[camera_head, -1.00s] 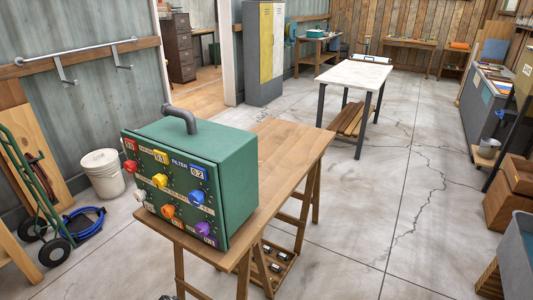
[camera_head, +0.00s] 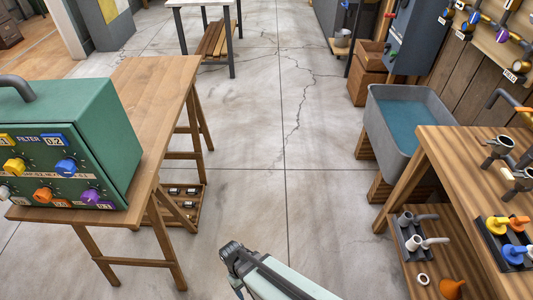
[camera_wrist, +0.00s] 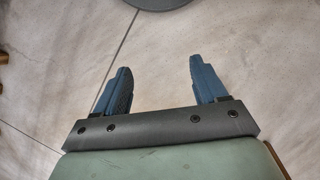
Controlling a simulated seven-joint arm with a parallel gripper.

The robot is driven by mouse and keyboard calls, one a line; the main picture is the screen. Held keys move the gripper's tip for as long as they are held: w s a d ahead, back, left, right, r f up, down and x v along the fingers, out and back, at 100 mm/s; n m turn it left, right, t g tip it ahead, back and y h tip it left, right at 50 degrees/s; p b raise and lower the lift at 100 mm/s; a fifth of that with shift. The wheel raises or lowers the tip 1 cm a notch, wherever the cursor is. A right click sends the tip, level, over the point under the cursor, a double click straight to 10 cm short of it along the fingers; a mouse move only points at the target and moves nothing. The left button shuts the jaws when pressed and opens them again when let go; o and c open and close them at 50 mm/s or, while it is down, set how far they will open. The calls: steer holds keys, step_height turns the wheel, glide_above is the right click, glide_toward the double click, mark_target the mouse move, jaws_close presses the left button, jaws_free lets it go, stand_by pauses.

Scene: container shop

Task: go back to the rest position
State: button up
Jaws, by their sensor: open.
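My gripper (camera_wrist: 160,85) is open and empty in the wrist view, its two blue fingers apart over bare concrete floor. In the head view my arm shows at the bottom centre, over the open floor between the two wooden tables; its fingers cannot be made out clearly there. Nothing is held or touched by it.
A green control box (camera_head: 85,140) with coloured knobs stands on the wooden trestle table (camera_head: 150,90) at left. At right are a wooden bench (camera_head: 455,170) with pipe fittings and a grey water basin (camera_head: 400,150). The concrete floor (camera_head: 260,180) between is clear.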

steer(key=s+d+f+m+g+y, duration=0.1)
steer(key=s+d+m+g, duration=0.1)
steer(key=d, duration=1)
steer(key=s+d+f+m+g+y, duration=0.1)
steer(key=s+d+m, duration=0.4)
steer(key=d, duration=0.7)
steer(key=shift+f+m+g+y, duration=0.3)
steer(key=shift+f+m+g, duration=0.1)
steer(key=shift+f+m, duration=0.35)
stand_by(0.3)
